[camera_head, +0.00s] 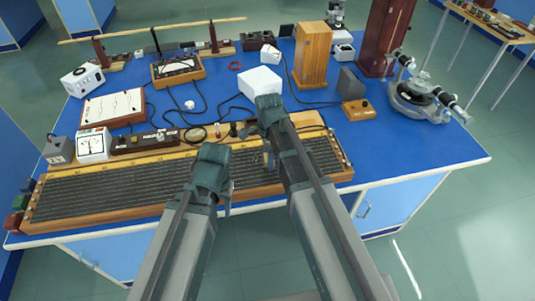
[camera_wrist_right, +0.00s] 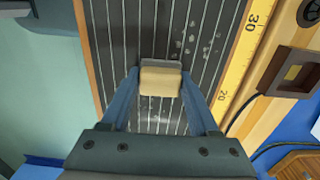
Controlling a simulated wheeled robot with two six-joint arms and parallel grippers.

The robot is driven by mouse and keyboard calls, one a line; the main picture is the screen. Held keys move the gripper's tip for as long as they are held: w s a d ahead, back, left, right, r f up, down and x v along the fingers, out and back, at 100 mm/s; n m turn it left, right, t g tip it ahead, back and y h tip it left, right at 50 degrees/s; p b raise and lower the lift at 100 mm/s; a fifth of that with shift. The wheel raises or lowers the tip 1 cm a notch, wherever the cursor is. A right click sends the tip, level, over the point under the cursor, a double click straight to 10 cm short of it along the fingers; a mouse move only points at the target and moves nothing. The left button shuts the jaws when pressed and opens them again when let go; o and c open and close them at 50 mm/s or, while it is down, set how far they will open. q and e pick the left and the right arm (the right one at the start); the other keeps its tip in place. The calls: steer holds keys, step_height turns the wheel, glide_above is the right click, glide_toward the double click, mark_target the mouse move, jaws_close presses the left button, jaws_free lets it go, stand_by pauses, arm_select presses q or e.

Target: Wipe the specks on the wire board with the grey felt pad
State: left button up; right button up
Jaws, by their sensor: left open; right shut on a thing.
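The wire board (camera_head: 110,187) lies along the near edge of the blue bench, dark with pale wires and a yellow scale. It fills much of the right wrist view (camera_wrist_right: 112,40). My right gripper (camera_head: 268,155) is shut on the grey felt pad (camera_wrist_right: 160,63), which has a beige block as its back. The pad is over the dark wired surface; I cannot tell whether it touches. Pale specks (camera_wrist_right: 207,50) show beyond and to the right of the pad, and faint ones show between the fingers. My left gripper (camera_head: 224,203) is open and empty above the board's near side.
A white box (camera_head: 260,82) stands behind the board, with cables around it. A dark meter box (camera_head: 145,141) and a white dial meter (camera_head: 93,144) stand behind the board's left part. The bench's right front is clear.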

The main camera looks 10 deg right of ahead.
mark_target(260, 152)
steer(key=shift+s+f, duration=0.1)
steer(key=shift+s, duration=1.1)
steer(key=shift+a, duration=0.8)
steer(key=shift+w, duration=2.05)
steer(key=shift+w, duration=0.1)
steer(key=shift+w+a, duration=0.1)
steer(key=shift+w, duration=1.9)
steer(key=shift+a, duration=0.1)
